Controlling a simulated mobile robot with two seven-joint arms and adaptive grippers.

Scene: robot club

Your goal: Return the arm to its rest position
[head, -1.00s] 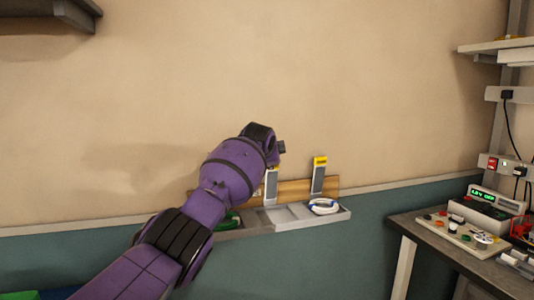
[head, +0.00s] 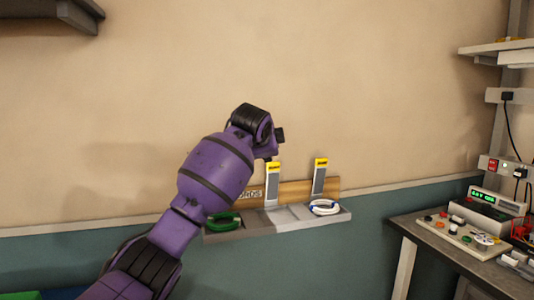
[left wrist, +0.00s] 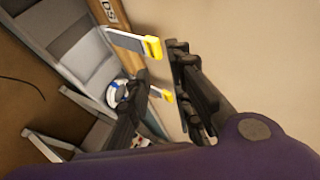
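My left arm is purple and comes in from the lower left of the head view. Its wrist hangs in front of the wall, just above and left of the rack, with the left gripper mostly hidden behind it. In the left wrist view the left gripper (left wrist: 158,62) has its black fingers apart, with nothing held between them. My right gripper is not in view.
A wall rack has a grey tray (head: 290,218) and two yellow-tipped uprights (head: 273,187) (head: 319,177). A green cable coil (head: 226,220) and a white-blue coil (head: 324,207) lie in the tray. A workbench (head: 440,238) with electronics stands right.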

